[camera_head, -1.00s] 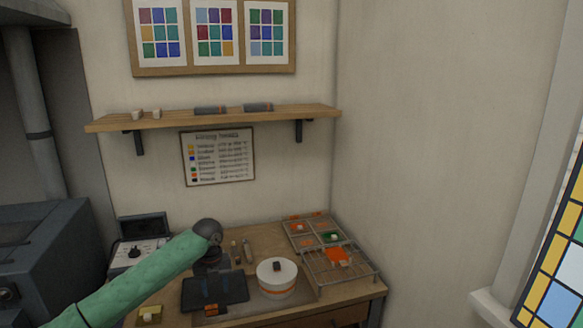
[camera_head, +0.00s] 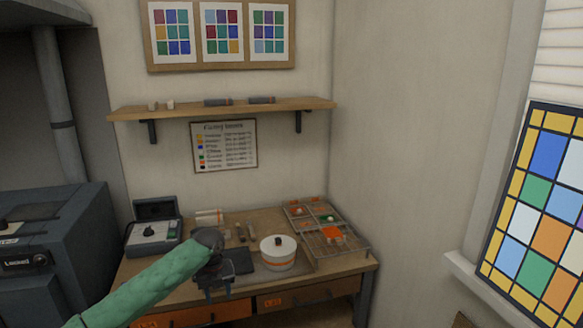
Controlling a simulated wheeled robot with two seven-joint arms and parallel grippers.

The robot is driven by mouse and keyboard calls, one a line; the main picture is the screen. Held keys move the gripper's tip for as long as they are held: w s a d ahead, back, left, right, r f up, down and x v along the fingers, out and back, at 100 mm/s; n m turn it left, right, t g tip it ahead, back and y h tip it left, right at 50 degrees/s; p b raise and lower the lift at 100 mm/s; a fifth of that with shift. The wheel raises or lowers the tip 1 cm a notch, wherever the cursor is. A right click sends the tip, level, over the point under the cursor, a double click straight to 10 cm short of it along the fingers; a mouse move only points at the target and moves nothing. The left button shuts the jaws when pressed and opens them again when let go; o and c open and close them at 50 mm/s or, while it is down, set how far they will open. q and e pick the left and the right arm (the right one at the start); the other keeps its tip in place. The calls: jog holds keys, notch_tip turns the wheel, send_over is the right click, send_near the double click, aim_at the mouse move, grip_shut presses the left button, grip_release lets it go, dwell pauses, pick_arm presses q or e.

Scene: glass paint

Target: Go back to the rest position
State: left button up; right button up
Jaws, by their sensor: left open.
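My left arm, in a green sleeve, comes in from the lower left of the head view. My left gripper (camera_head: 213,290) points down at the front edge of the wooden workbench (camera_head: 195,288), beside a dark pad. It is open, and I see nothing held in it. A white lidded pot (camera_head: 278,254) with an orange band stands on the bench to the right of the gripper. My right gripper is not in view.
A wire rack (camera_head: 334,242) with orange and green pieces is at the bench's right. A grey device (camera_head: 154,232) stands at the back left. A dark machine (camera_head: 55,255) is at the left. A wall shelf (camera_head: 225,108) runs above; a coloured glass panel (camera_head: 545,215) is at the right.

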pick_arm(q)
jog(key=s+d+f+n+t+h+b, duration=0.15)
jog(key=s+f+n, duration=0.35)
jog(key=f, duration=0.8)
jog(key=s+d+f+n, duration=0.2)
jog(key=s+f+n, duration=0.3)
jog(key=f, duration=0.8)
jog(key=s+d+f+n+h+b, duration=0.15)
jog(key=s+f+n, duration=0.35)
jog(key=f, duration=0.8)
jog(key=s+f+n+y, duration=0.1)
jog(key=s+f+n, duration=0.3)
jog(key=s+f, duration=0.4)
jog(key=s+a+f+n+y+b, duration=0.1)
jog(key=s+f+n, duration=0.4)
jog(key=s, duration=1.2)
jog(key=s+a+f+n+b, duration=0.1)
jog(key=s+f+n, duration=0.4)
jog(key=s+f, duration=0.7)
jog(key=shift+s+f+y, duration=0.4)
jog(key=shift+s, duration=0.1)
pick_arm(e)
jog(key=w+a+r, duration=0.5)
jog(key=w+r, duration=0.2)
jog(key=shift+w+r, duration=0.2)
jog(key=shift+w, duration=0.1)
